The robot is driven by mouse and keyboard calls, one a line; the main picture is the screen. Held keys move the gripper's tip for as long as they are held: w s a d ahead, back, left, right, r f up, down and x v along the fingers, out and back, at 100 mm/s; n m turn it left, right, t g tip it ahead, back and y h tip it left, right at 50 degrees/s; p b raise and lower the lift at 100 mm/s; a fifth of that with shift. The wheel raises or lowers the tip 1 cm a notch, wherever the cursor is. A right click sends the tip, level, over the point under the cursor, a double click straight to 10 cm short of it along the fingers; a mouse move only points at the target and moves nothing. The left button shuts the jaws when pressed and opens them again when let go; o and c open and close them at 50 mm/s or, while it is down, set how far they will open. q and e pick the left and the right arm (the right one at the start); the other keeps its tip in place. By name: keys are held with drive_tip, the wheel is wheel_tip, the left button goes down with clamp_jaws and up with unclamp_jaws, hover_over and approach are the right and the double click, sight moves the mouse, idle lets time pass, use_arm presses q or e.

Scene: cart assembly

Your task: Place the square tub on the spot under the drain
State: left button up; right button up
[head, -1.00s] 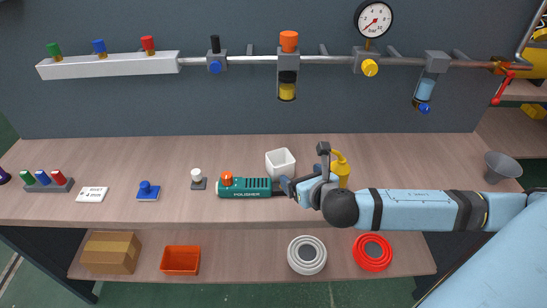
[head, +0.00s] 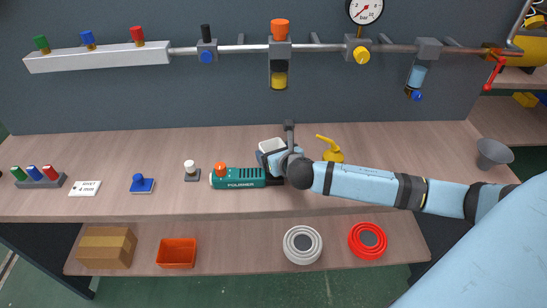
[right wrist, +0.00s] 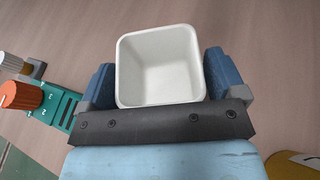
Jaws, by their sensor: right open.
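The square tub (head: 271,145) is white, empty and open-topped. It stands upright on the workbench behind the green polisher, partly hidden by my right gripper (head: 272,154). In the right wrist view the tub (right wrist: 158,65) sits between the two blue fingers of my right gripper (right wrist: 160,72). The fingers are open, one on each side of it, with a narrow gap at least on the right. A bowl with blue liquid (head: 417,76) hangs from the pipe at right, with a blue drain knob (head: 415,96) below it. No marked spot is clear on the bench under it. My left gripper is not in view.
The green polisher (head: 238,178) lies just in front of the tub. A yellow oil can (head: 331,153) stands to the right, behind my right forearm. A grey funnel (head: 493,152) is at far right. The bench between can and funnel is clear.

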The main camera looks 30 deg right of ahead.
drive_tip(key=c, duration=0.8)
drive_tip(key=shift+o, duration=0.2)
drive_tip(key=shift+r, duration=0.1)
